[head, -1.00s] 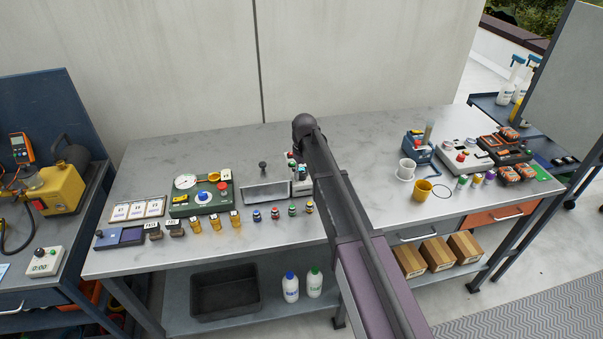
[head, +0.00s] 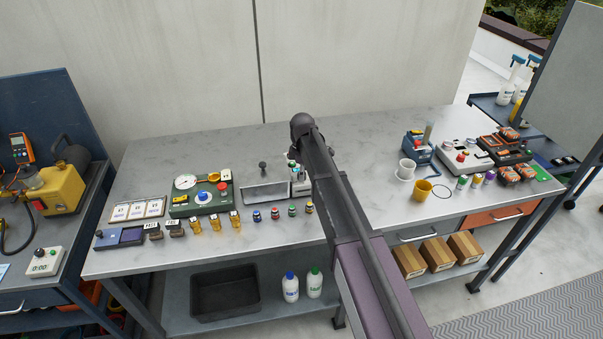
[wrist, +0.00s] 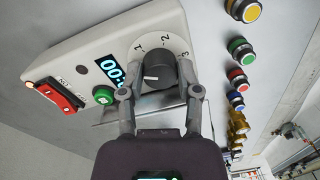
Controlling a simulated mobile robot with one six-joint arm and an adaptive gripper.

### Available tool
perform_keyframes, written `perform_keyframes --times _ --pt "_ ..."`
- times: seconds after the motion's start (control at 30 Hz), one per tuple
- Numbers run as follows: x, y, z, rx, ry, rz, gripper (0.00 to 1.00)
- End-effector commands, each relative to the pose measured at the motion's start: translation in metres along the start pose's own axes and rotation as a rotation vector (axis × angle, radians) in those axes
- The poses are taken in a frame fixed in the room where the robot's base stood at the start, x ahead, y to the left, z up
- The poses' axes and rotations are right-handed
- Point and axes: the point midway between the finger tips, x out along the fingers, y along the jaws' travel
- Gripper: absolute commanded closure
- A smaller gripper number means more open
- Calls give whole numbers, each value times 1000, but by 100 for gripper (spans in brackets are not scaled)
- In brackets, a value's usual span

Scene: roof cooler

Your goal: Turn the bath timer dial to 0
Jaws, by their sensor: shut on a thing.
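In the wrist view, the bath timer is a pale box (wrist: 75,55) with a lit display (wrist: 112,70) that begins 00, its rest hidden. Its dark round dial (wrist: 157,68) sits on a white scale marked 1, 2 and 3. A short white mark shows on the dial's left side, away from the 2; no 0 is visible. My gripper (wrist: 160,92) is shut on the dial, one finger on each side. In the head view, my arm hides my gripper and most of the timer.
The timer also has a green button (wrist: 103,95) and a red rocker switch (wrist: 55,95).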

Motion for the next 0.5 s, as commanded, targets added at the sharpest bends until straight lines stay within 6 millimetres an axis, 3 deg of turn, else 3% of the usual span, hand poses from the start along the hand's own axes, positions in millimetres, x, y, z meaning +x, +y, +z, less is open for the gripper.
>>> perform_keyframes --times 0.5 --pt "1 -3 0 -416 -17 -6 100"
